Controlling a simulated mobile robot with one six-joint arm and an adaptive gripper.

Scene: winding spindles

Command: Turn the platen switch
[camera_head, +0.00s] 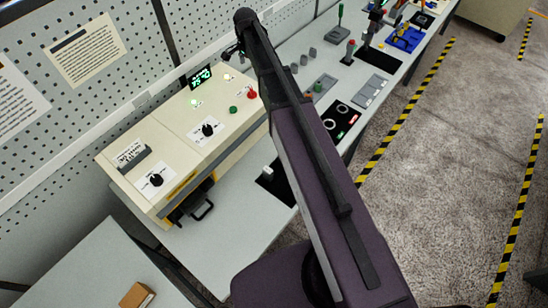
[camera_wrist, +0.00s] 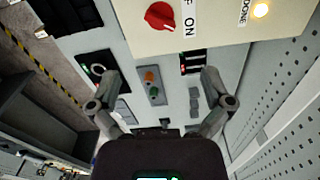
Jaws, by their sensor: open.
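A red rotary knob (camera_wrist: 160,15) sits on a cream panel (camera_wrist: 220,25) at the top of the wrist view, beside lettering that reads "ON" and a cut-off "F". My gripper (camera_wrist: 157,82) is open and empty, its two fingers apart and clear of the knob. In the head view the cream machine (camera_head: 185,142) carries two black knobs on white labels, a lower one (camera_head: 156,180) and an upper one (camera_head: 208,129). A red control (camera_head: 251,94) and a green button (camera_head: 233,109) are near its right end. No readable label shows which is the platen switch. My arm hides part of the machine's right end.
A lit lamp (camera_wrist: 261,10) marked "DONE" is on the panel. The bench (camera_head: 225,215) holds several other controls, including a red-topped lever (camera_head: 350,46). A perforated wall (camera_head: 120,70) stands behind. A cardboard box (camera_head: 137,295) is at the lower left. Floor on the right is open.

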